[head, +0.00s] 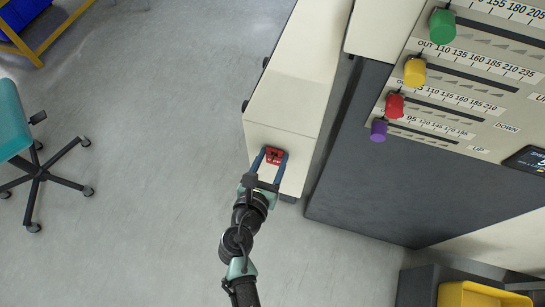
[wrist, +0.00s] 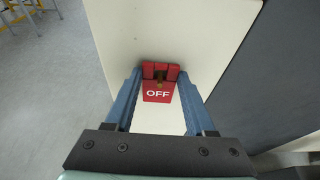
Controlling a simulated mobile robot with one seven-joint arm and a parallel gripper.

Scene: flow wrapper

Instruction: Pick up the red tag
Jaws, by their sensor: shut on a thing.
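The red tag (wrist: 157,97) reads "OFF" in white and sits at the end of a cream cabinet (wrist: 125,35). It also shows as a small red patch in the head view (head: 273,157). In the head view my gripper (head: 275,154) reaches up to the cabinet end from below. The tag still appears against the cabinet.
A grey machine panel with green, yellow, red and purple knobs (head: 442,26) stands to the right. A teal chair (head: 12,120) is at the left. A yellow bin (head: 470,295) is at the lower right. Open grey floor (head: 150,200) lies left of the cabinet.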

